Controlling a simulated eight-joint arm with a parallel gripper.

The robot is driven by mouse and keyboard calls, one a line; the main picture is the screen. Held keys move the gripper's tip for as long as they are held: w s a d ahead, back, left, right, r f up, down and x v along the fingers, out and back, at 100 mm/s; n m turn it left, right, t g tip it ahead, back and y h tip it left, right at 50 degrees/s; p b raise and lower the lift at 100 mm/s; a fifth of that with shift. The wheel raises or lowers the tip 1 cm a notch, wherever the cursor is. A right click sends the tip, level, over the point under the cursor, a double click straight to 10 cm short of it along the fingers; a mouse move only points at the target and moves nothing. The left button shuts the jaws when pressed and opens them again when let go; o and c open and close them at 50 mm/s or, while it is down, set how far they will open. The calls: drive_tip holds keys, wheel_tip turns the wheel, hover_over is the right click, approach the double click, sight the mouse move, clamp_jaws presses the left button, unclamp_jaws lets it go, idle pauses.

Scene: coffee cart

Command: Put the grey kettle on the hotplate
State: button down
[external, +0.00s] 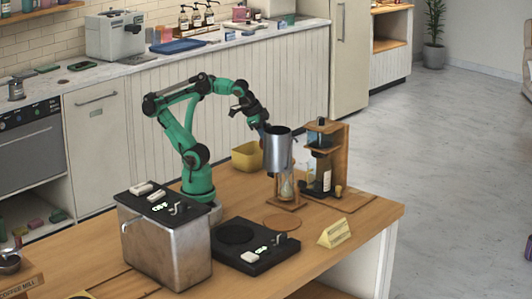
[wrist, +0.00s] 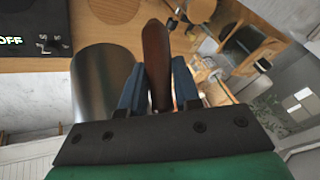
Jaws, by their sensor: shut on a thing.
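The grey kettle (external: 277,152) is a metal cylinder, held up in the air above the right part of the wooden table in the external view. In the wrist view its grey body (wrist: 103,88) shows left of the fingers. My gripper (external: 262,127) is shut on its brown handle (wrist: 156,65); the blue fingers (wrist: 158,85) stand on either side of it. The hotplate (external: 256,247) is a flat black unit with a round plate (external: 236,234), lower left of the kettle and apart from it. Part of a black panel reading OFF (wrist: 30,25) shows in the wrist view.
A wooden stand with a dark bottle (external: 319,160) is close right of the kettle. An hourglass (external: 286,187) stands below it. A metal box with black top (external: 165,245) is left of the hotplate. A round brown mat (external: 281,222) and yellow sign (external: 334,233) lie near; a yellow bin (external: 246,156) is behind.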

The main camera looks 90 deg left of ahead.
drive_tip(key=s+d+r+m+g+h, duration=0.2)
drive_tip(key=d+m+g+h, duration=0.2)
drive_tip(key=d+m, duration=0.75)
drive_tip(key=s+d+r+m+g+h, duration=0.1)
drive_tip(key=d+r+m+g+h, duration=0.35)
drive_tip(key=m, duration=1.15)
drive_tip(key=shift+t+y, duration=0.55)
drive_tip(key=f, duration=0.7)
drive_tip(key=d+f, duration=0.1)
drive_tip(key=f, duration=1.4)
drive_tip(key=shift+s+d+f, duration=0.15)
drive_tip(key=shift+d+f, duration=0.1)
drive_tip(key=shift+f, duration=0.15)
drive_tip(key=c, duration=0.6)
unclamp_jaws()
drive_tip(key=shift+f, duration=0.1)
